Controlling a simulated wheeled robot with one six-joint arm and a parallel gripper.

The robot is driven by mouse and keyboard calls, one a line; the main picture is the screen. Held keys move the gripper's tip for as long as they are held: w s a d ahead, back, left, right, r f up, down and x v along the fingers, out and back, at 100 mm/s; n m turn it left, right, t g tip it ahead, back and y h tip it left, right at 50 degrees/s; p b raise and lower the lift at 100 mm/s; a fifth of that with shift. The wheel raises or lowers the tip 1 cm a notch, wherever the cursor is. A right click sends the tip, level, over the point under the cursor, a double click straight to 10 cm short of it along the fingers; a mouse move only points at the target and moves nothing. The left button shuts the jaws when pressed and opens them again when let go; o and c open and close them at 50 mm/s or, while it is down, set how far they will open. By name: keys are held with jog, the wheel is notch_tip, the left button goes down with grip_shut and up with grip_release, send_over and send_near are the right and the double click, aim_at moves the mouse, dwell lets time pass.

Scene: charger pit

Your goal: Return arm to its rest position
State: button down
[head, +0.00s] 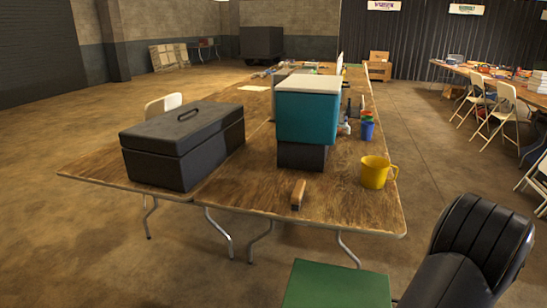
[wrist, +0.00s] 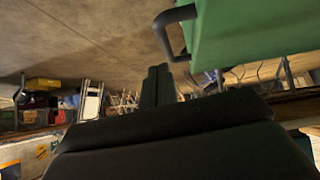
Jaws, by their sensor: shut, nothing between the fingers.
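My gripper (wrist: 158,72) shows in the wrist view as two dark fingers side by side, shut with nothing between them. It touches nothing that I can see. In the head view my black arm is at the lower right, folded close to me, and the fingers are out of sight. The arm is apart from the wooden table (head: 245,195). A green, flat-topped shape (head: 338,285) is at the bottom of the head view; I cannot tell whether it is part of my body. A green block with a dark handle (wrist: 245,30) is near the fingers in the wrist view.
On the table stand a black toolbox (head: 180,145), a teal-and-black box (head: 308,118), a yellow mug (head: 374,172), a blue cup (head: 367,131) and a brush-like wooden block (head: 298,195). Folding chairs (head: 500,108) stand at the right. The floor (head: 90,240) at the left is clear.

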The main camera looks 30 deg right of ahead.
jog(key=shift+a+f+b, duration=0.1)
jog(key=shift+f+b, duration=0.2)
jog(key=shift+f, duration=0.45)
jog(key=shift+r, duration=0.1)
